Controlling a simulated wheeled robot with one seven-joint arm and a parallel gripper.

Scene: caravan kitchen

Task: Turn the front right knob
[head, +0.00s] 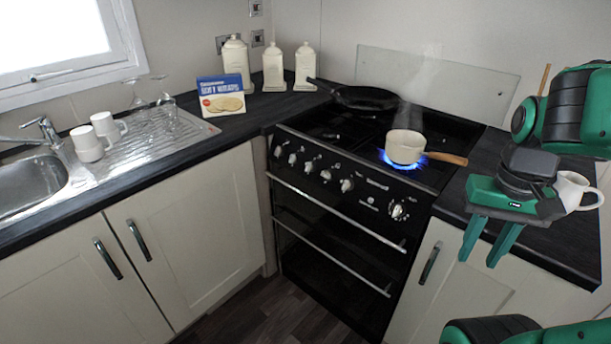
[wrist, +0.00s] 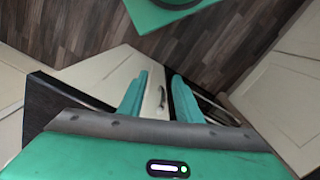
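The black stove (head: 330,240) has a row of several silver knobs along its sloped front panel. The knob furthest right (head: 398,210) sits apart, near the panel's right end; another knob (head: 347,185) is to its left. Blue flame burns under a cream saucepan (head: 405,147) on the front right burner. My gripper (head: 481,256) hangs in front of the right counter, fingers down, to the right of the knobs and clear of them. It also shows in the wrist view (wrist: 158,90), with its two green fingers apart and nothing between them. No knob shows clearly in the wrist view.
The saucepan's wooden handle (head: 445,157) points right toward my arm. A black frying pan (head: 365,97) sits at the back left of the hob. A white jug (head: 574,192) stands on the right counter beside my gripper. The floor (head: 265,322) before the stove is clear.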

